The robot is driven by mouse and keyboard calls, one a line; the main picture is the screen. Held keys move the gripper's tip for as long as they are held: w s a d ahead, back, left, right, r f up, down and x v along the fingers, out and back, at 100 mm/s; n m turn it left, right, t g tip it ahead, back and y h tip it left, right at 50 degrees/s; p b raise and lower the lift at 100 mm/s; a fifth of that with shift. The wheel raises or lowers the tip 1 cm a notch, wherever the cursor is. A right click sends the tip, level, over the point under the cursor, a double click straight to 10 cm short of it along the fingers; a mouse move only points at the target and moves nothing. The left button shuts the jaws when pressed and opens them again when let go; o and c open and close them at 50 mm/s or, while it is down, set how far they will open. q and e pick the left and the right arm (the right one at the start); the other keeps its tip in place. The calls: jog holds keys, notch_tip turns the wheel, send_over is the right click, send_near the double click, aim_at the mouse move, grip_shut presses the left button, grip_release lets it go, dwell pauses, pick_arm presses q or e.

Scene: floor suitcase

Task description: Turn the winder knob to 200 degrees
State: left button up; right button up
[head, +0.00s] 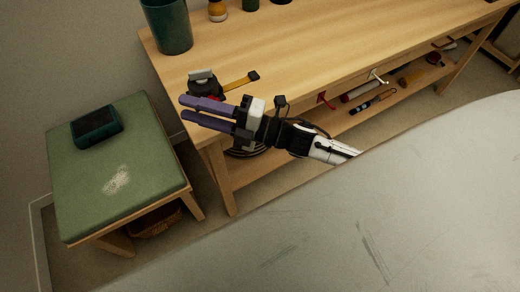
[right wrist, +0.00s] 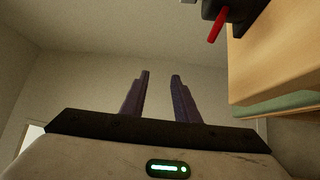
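A dark device with a silver-grey top, probably the winder (head: 203,84), sits at the near left corner of the wooden table. A bit of red shows low on it, partly hidden by my right gripper (head: 183,108). In the right wrist view its dark body and a red handle-like part (right wrist: 217,25) show at the top right edge. I cannot tell which part is the knob or its angle. My right gripper is open and empty, its two purple fingers (right wrist: 159,78) apart, in front of the device in the head view. My left gripper is not in view.
A yellow-handled tool with a dark end (head: 240,82) lies beside the device. A green bin (head: 168,27) stands on the wooden table (head: 300,45). A green-cushioned stool (head: 75,190) with a dark box (head: 97,125) stands left. Several tools lie on the lower shelf.

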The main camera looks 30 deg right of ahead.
jog(key=s+d+f+m+g+h+p, duration=0.1)
jog(key=s+f+m+h, duration=0.4)
jog(key=m, duration=0.6)
jog(key=s+d+f+m+g+h+p, duration=0.1)
jog(key=s+d+f+m+h+p, duration=0.3)
jog(key=s+f+m, duration=0.6)
jog(key=shift+s+d+f+m+g+h, duration=0.15)
jog(key=shift+d+f+m+g+h, duration=0.25)
jog(key=shift+d+h, duration=0.85)
